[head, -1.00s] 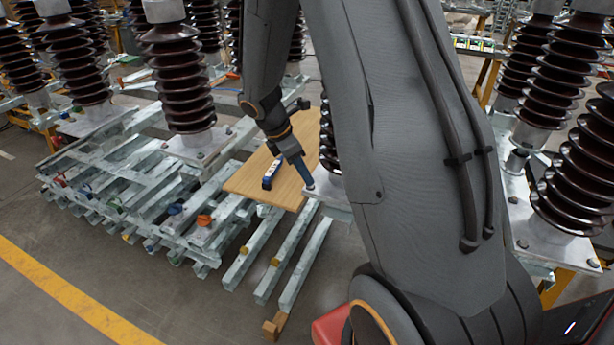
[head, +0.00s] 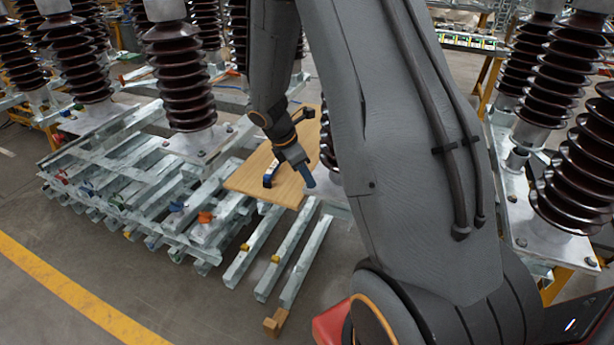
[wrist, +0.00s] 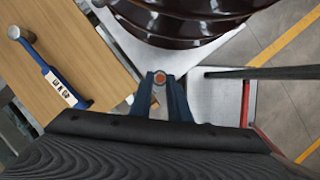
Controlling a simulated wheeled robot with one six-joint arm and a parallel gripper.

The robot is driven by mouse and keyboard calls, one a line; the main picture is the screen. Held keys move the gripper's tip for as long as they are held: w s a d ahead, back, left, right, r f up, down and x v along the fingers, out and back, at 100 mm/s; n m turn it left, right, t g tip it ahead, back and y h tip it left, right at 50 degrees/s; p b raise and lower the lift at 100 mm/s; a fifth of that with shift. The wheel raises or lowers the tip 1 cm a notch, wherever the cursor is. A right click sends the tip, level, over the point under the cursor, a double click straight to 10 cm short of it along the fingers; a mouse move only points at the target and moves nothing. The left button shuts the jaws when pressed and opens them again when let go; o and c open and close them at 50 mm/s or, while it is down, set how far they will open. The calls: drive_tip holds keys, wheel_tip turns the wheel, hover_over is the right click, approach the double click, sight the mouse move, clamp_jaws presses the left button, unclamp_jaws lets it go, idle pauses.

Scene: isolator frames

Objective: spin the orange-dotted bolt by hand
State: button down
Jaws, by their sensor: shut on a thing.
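In the wrist view the orange-dotted bolt (wrist: 160,77) shows its round head with an orange centre between the blue fingertips. My gripper (wrist: 160,88) is shut on the bolt, one finger on each side of it. The bolt sits in the grey metal base plate (wrist: 205,95) beside a dark brown ribbed insulator (wrist: 185,20). In the head view my gripper (head: 308,180) points down at the corner of that plate by the wooden board. The bolt is hidden there, and my arm covers most of this insulator.
Galvanized beams (head: 255,245) extend below the board. More ribbed insulators (head: 183,75) stand around. Open floor (head: 60,290) lies front left.

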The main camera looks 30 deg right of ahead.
drive_tip(key=shift+m, duration=0.3)
drive_tip(key=m, duration=0.1)
drive_tip(key=m+g, duration=0.1)
drive_tip(key=m, duration=0.1)
drive_tip(key=shift+w+d+y, duration=0.1)
drive_tip(key=shift+w+y, duration=0.15)
drive_tip(key=shift+y, duration=0.05)
drive_tip(key=shift+w+d+m+g+y, duration=0.15)
drive_tip(key=shift+m+g, duration=0.25)
drive_tip(key=shift+m, duration=0.6)
drive_tip(key=shift+a+m+g+y, duration=0.1)
drive_tip(key=shift+m+g+y, duration=0.25)
drive_tip(key=shift+m, duration=0.65)
drive_tip(key=c, duration=1.7)
unclamp_jaws()
drive_tip(key=shift+o, duration=0.2)
drive_tip(key=shift+r, duration=0.1)
drive_tip(key=b+v, duration=0.2)
drive_tip(key=v, duration=0.5)
drive_tip(key=shift+r, duration=0.3)
